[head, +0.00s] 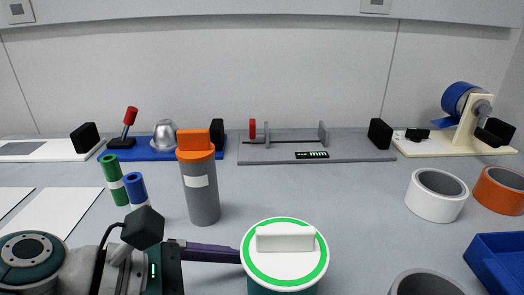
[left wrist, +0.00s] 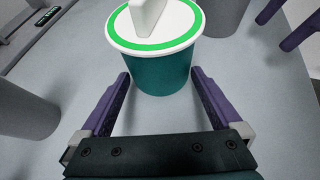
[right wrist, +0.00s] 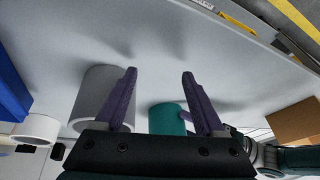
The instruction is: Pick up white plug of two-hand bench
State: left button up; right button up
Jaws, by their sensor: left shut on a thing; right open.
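The white plug (head: 285,251), a white disc with a raised bar handle and a green ring, sits in the top of a teal cylinder (head: 282,288) at the front centre. In the left wrist view the plug (left wrist: 155,22) is seated on the teal cylinder (left wrist: 158,75). My left gripper (head: 238,256) is shut on the teal cylinder, below the plug, one finger at each side.
A grey container with an orange lid (head: 202,180) stands behind my left gripper. A green-banded tube (head: 113,180) and a blue-banded one (head: 136,188) stand left of it. White tape (head: 436,196), orange tape (head: 500,190) and a blue bin (head: 500,258) are at right.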

jog(key=w+a+r+n+y, duration=0.1)
jog(key=a, duration=0.2)
jog(key=w+a+r+n+y, duration=0.1)
jog(key=w+a+n, duration=0.1)
jog(key=a, duration=0.2)
jog(key=w+a+r+n+y, duration=0.1)
jog(key=w+a, duration=0.1)
jog(key=a, duration=0.1)
jog(key=shift+a+n+g, duration=0.3)
jog(key=shift+n+g, duration=0.1)
jog(key=shift+c, duration=1.4)
jog(key=w+a+r+n+g, duration=0.2)
jog(key=w+a+r+n, duration=0.1)
jog(key=a+n, duration=0.15)
notch_tip(320, 180, up, 12)
jog(key=n+h, duration=0.5)
send_over(286, 229)
jog(key=shift+g, duration=0.4)
notch_tip(286, 229, down, 6)
jog(key=shift+s+d+r, duration=0.15)
jog(key=shift+f, duration=2.95)
